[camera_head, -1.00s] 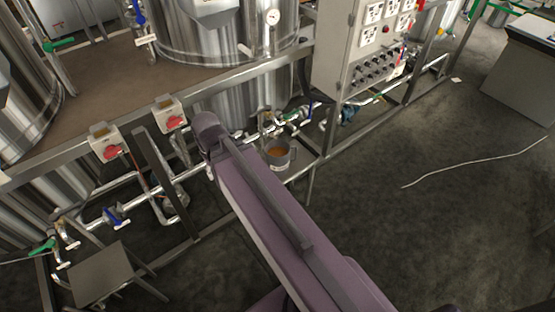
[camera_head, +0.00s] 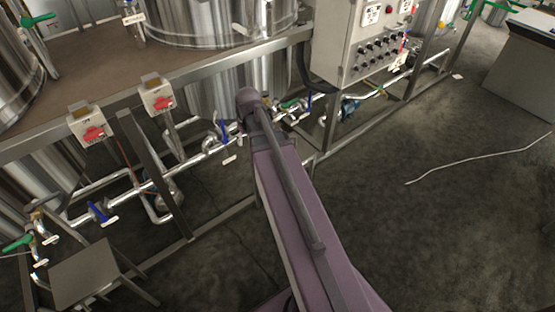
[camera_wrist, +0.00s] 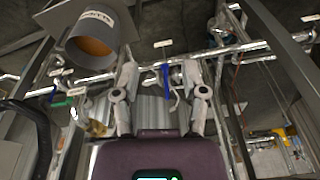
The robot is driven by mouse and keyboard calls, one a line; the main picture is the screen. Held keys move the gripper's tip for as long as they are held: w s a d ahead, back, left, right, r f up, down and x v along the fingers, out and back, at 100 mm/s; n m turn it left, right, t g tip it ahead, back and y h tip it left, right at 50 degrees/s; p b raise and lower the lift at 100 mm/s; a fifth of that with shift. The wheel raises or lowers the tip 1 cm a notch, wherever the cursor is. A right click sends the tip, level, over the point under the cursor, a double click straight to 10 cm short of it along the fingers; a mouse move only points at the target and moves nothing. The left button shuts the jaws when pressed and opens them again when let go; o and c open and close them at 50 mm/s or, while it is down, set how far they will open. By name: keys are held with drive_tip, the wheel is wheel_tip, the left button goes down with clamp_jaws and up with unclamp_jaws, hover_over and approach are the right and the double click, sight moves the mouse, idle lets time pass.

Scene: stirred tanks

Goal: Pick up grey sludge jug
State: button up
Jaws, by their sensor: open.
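The grey sludge jug (camera_wrist: 112,27) shows at the upper left of the wrist view. It is a grey round vessel with a white label and orange-brown contents in its open mouth. My gripper (camera_wrist: 160,70) is open and empty, its two fingers apart. The jug is to the left of the fingers and beyond their tips, not between them. In the head view the jug is hidden behind my arm, and my gripper does not show there.
Steel pipes with blue-handled valves (camera_head: 102,213) run along the frame under the tanks. A control cabinet (camera_head: 365,45) stands at upper right. A small metal stool (camera_head: 92,272) stands lower left. The right-hand floor is open, with a white hose (camera_head: 470,163).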

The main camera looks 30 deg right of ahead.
drive_tip(key=w+d+f+m+t+b, duration=0.1)
drive_tip(key=d+f+b, duration=0.5)
drive_tip(key=d, duration=0.7)
drive_tip(key=w+d+f+t+h+b, duration=0.1)
drive_tip(key=d+f+b, duration=0.4)
drive_tip(key=d, duration=0.8)
drive_tip(key=shift+w+f+m+h+b, duration=0.3)
drive_tip(key=shift+w+f+m+b, duration=0.1)
drive_tip(key=shift+f, duration=0.15)
drive_tip(key=shift+f, duration=0.1)
drive_tip(key=b+x, duration=0.7)
drive_tip(key=x, duration=0.1)
drive_tip(key=shift+w+b, duration=0.2)
drive_tip(key=shift+b, duration=0.15)
drive_tip(key=shift+f, duration=0.1)
drive_tip(key=shift+b+x, duration=2.55)
drive_tip(key=shift+x, duration=0.2)
clamp_jaws()
